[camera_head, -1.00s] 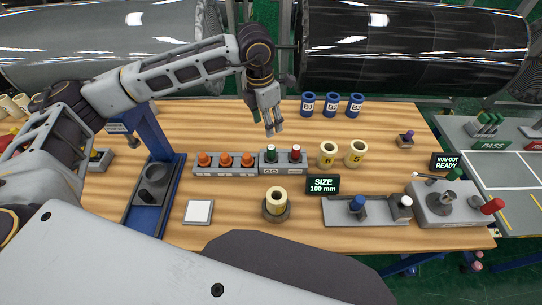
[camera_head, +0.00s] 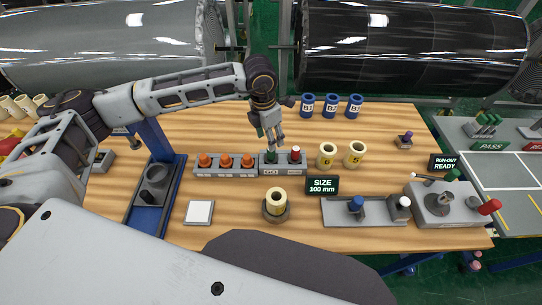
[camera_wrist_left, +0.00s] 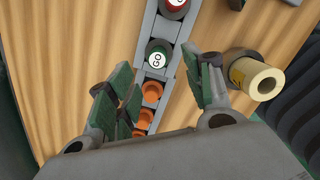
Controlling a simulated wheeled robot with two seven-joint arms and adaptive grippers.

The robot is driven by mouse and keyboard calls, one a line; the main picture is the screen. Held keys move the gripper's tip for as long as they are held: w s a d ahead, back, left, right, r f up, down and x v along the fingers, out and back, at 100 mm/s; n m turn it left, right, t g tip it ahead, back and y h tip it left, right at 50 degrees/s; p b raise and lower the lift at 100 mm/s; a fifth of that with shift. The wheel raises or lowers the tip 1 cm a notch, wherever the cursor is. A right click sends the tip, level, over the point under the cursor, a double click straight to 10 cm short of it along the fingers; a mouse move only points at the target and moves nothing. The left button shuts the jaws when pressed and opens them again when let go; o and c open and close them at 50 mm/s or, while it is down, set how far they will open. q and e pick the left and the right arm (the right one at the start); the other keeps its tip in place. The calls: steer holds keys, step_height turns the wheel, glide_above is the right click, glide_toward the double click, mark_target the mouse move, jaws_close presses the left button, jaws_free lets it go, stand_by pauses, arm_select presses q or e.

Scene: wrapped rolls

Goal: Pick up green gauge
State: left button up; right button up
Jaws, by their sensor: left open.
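The green gauge (camera_head: 271,154) stands upright in a grey holder (camera_head: 282,169) near the middle of the table, beside a red gauge (camera_head: 296,154). In the left wrist view the green gauge (camera_wrist_left: 158,53) shows a white "GO" label on top and lies beyond and between the open fingers. My left gripper (camera_head: 273,141) is open and empty, just above and behind the green gauge, pointing down. It also shows in the left wrist view (camera_wrist_left: 162,95). I cannot tell whether the fingers touch the gauge. My right gripper is not in view.
A rack with orange plugs (camera_head: 225,161) adjoins the holder on the left. Yellow rolls (camera_head: 327,155) stand to the right, and blue rolls (camera_head: 331,105) behind. A size sign (camera_head: 322,186) and a roll on a round stand (camera_head: 276,202) are in front.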

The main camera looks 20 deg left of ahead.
mark_target(271, 157)
arm_select(q)
steer(key=shift+w+d+f, duration=0.1)
steer(key=shift+w+f, duration=0.05)
steer(key=shift+f, duration=1)
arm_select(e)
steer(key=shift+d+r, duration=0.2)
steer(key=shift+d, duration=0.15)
arm_select(q)
steer(key=shift+f+p, duration=0.55)
steer(key=shift+f, duration=0.2)
steer(key=shift+w+f+p, duration=0.25)
steer(key=shift+f+p, duration=0.2)
steer(key=shift+f, duration=1.4)
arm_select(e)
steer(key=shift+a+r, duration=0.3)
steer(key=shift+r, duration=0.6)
arm_select(q)
steer(key=shift+c, duration=0.4)
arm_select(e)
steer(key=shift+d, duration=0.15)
arm_select(q)
jaws_close()
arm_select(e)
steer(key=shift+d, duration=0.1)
